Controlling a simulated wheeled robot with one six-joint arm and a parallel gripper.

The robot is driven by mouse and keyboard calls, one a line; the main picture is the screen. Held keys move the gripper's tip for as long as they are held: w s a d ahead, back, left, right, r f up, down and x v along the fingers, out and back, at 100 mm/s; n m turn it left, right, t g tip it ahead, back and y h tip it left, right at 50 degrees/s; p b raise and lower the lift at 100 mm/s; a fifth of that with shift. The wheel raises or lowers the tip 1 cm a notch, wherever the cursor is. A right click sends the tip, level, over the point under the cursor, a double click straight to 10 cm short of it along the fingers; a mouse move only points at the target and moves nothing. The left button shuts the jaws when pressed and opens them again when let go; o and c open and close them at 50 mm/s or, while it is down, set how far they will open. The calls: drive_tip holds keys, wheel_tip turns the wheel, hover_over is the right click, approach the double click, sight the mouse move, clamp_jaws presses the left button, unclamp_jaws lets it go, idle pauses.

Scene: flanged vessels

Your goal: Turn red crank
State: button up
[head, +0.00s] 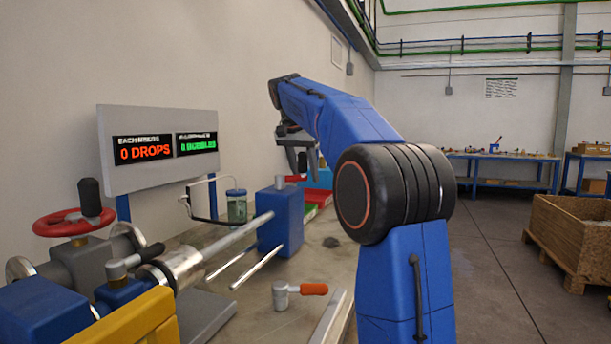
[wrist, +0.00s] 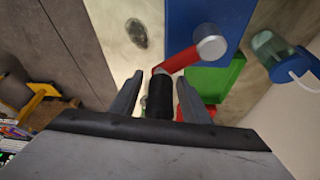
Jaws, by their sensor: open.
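The red crank (wrist: 180,61) has a red arm running from a silver hub (wrist: 211,46) on a blue block to a black handle (wrist: 160,97). In the head view, a piece of the red crank (head: 294,178) shows at the top of the blue block (head: 281,222), just under my gripper (head: 302,160). In the wrist view my gripper (wrist: 160,105) is open, with one finger on each side of the black handle and gaps visible between. My gripper hides the handle in the head view.
A red handwheel (head: 73,222) with a black knob stands at the left. Metal rods (head: 240,243) stick out near the blue block. A small orange-handled valve (head: 300,292) is on the table. A jar (head: 237,206) and a display board (head: 160,149) stand behind.

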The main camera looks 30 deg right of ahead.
drive_tip(key=shift+d+f, duration=0.1)
drive_tip(key=shift+f, duration=0.2)
drive_tip(key=shift+c, duration=0.3)
clamp_jaws()
drive_tip(key=shift+w, duration=0.15)
